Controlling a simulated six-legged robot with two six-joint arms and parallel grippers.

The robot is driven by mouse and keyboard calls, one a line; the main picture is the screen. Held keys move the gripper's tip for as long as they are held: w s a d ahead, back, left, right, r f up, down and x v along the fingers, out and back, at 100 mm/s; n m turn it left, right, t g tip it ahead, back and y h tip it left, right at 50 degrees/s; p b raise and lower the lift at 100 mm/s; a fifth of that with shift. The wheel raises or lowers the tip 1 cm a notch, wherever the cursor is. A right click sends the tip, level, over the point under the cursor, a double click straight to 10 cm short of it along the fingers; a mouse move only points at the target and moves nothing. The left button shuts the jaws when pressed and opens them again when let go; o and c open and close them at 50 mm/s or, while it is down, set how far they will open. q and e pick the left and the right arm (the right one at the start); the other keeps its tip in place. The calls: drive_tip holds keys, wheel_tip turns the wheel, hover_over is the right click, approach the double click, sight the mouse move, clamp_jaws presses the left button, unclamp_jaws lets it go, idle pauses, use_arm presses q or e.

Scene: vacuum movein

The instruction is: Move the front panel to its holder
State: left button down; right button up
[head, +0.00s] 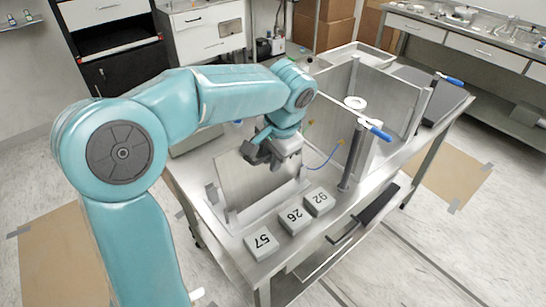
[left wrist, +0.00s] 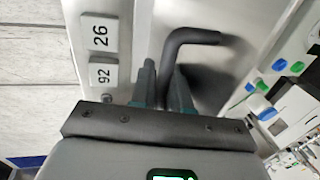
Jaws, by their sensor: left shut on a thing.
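The front panel (head: 242,180) is a flat grey metal plate. It stands nearly upright at the left front of the metal table, beside a low metal holder (head: 268,204) with short uprights. I cannot tell whether its lower edge sits in the holder. My left gripper (head: 270,150) is at the panel's upper right part. In the left wrist view, the fingers of my left gripper (left wrist: 163,85) are closed around the panel's bent black handle (left wrist: 195,37), with the shiny panel (left wrist: 225,65) behind. My right gripper is not in view.
Blocks marked 57 (head: 261,246), 26 (head: 294,220) and 92 (head: 319,201) lie along the table's front edge. A metal chamber (head: 385,95) stands behind to the right, near a post and a blue-handled clamp (head: 376,131). A thin blue cable (head: 325,163) hangs beside the gripper.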

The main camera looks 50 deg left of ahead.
use_arm(q)
drive_tip(key=shift+b+x, duration=0.65)
drive_tip(key=shift+x, duration=0.25)
drive_tip(key=shift+d+f, duration=0.1)
drive_tip(key=shift+d, duration=0.05)
drive_tip(key=shift+f, duration=0.25)
idle(0.4)
drive_tip(key=c, duration=1)
unclamp_jaws()
drive_tip(key=shift+c, duration=0.2)
